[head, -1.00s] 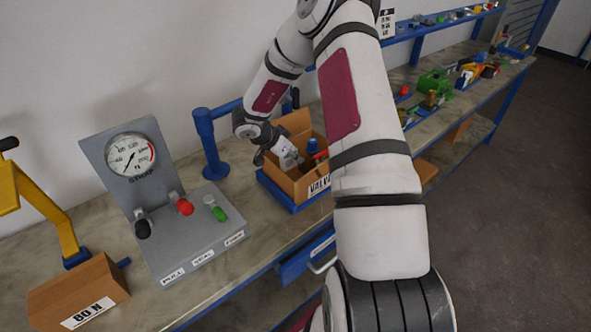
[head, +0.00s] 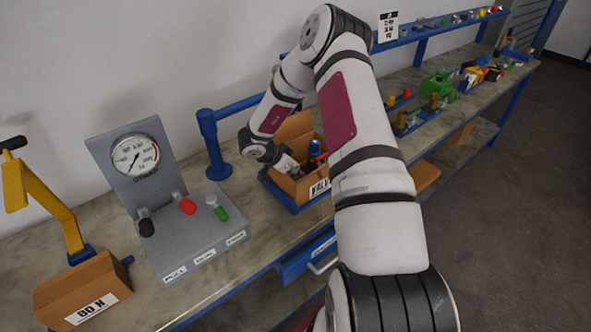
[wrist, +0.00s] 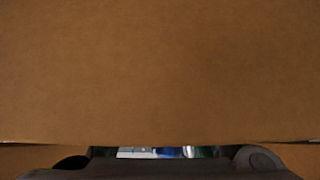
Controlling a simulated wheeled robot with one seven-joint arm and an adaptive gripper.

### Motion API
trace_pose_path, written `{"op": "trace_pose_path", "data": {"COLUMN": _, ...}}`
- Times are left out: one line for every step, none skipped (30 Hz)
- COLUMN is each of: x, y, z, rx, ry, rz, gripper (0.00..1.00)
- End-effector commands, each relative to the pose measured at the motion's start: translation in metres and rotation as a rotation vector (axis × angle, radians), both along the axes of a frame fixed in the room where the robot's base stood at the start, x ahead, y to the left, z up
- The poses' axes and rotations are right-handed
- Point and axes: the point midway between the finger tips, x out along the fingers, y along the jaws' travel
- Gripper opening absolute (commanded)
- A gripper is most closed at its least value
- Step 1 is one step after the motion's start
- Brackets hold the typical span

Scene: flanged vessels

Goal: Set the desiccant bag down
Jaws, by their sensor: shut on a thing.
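The desiccant bag (head: 288,164) is a small pale bag, mostly hidden by my gripper and the cardboard box. My gripper (head: 281,160) is shut on it and reaches down inside the left part of the open cardboard box (head: 296,188). I cannot tell whether the bag touches the box floor. In the wrist view, brown cardboard (wrist: 160,70) fills most of the picture. The dark gripper body (wrist: 165,165) shows along the bottom edge, with a thin strip of white, blue and green beyond it.
A blue-topped item (head: 315,149) and a red item stand in the box, right of my gripper. The box sits in a blue tray (head: 292,207). A blue post (head: 212,145) stands left of it. A grey gauge panel (head: 200,235) stands further left.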

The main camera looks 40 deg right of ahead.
Motion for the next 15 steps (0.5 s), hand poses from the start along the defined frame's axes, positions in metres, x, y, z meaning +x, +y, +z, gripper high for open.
{"op": "trace_pose_path", "data": {"x": 0.0008, "y": 0.0002, "z": -0.0019, "rx": 0.000, "ry": 0.001, "rz": 0.001, "gripper": 0.00}}
{"op": "trace_pose_path", "data": {"x": 0.0008, "y": 0.0003, "z": -0.0027, "rx": 0.000, "ry": 0.000, "rz": 0.001, "gripper": 0.00}}
{"op": "trace_pose_path", "data": {"x": 0.0010, "y": 0.0004, "z": -0.0037, "rx": 0.000, "ry": 0.000, "rz": 0.001, "gripper": 0.00}}
{"op": "trace_pose_path", "data": {"x": 0.0011, "y": 0.0005, "z": -0.0045, "rx": 0.000, "ry": 0.000, "rz": 0.001, "gripper": 0.00}}
{"op": "trace_pose_path", "data": {"x": 0.0011, "y": 0.0006, "z": -0.0054, "rx": 0.001, "ry": 0.000, "rz": 0.001, "gripper": 0.00}}
{"op": "trace_pose_path", "data": {"x": 0.0011, "y": 0.0007, "z": -0.0066, "rx": 0.001, "ry": 0.000, "rz": 0.002, "gripper": 0.00}}
{"op": "trace_pose_path", "data": {"x": 0.0010, "y": 0.0007, "z": -0.0076, "rx": 0.001, "ry": 0.000, "rz": 0.002, "gripper": 0.00}}
{"op": "trace_pose_path", "data": {"x": 0.0008, "y": 0.0007, "z": -0.0084, "rx": 0.001, "ry": 0.000, "rz": 0.002, "gripper": 0.00}}
{"op": "trace_pose_path", "data": {"x": 0.0005, "y": 0.0007, "z": -0.0090, "rx": 0.002, "ry": 0.001, "rz": 0.002, "gripper": 0.00}}
{"op": "trace_pose_path", "data": {"x": 0.0002, "y": 0.0008, "z": -0.0092, "rx": 0.002, "ry": 0.001, "rz": 0.002, "gripper": 0.00}}
{"op": "trace_pose_path", "data": {"x": 0.0000, "y": 0.0009, "z": -0.0094, "rx": 0.003, "ry": 0.001, "rz": 0.002, "gripper": 0.00}}
{"op": "trace_pose_path", "data": {"x": -0.0003, "y": 0.0010, "z": -0.0099, "rx": 0.003, "ry": 0.002, "rz": 0.001, "gripper": 0.31}}
{"op": "trace_pose_path", "data": {"x": -0.0005, "y": 0.0010, "z": -0.0102, "rx": 0.004, "ry": 0.002, "rz": 0.001, "gripper": 0.37}}
{"op": "trace_pose_path", "data": {"x": -0.0005, "y": 0.0011, "z": -0.0106, "rx": 0.004, "ry": 0.003, "rz": 0.001, "gripper": 0.41}}
{"op": "trace_pose_path", "data": {"x": -0.0007, "y": 0.0012, "z": -0.0109, "rx": 0.005, "ry": 0.003, "rz": 0.001, "gripper": 0.41}}
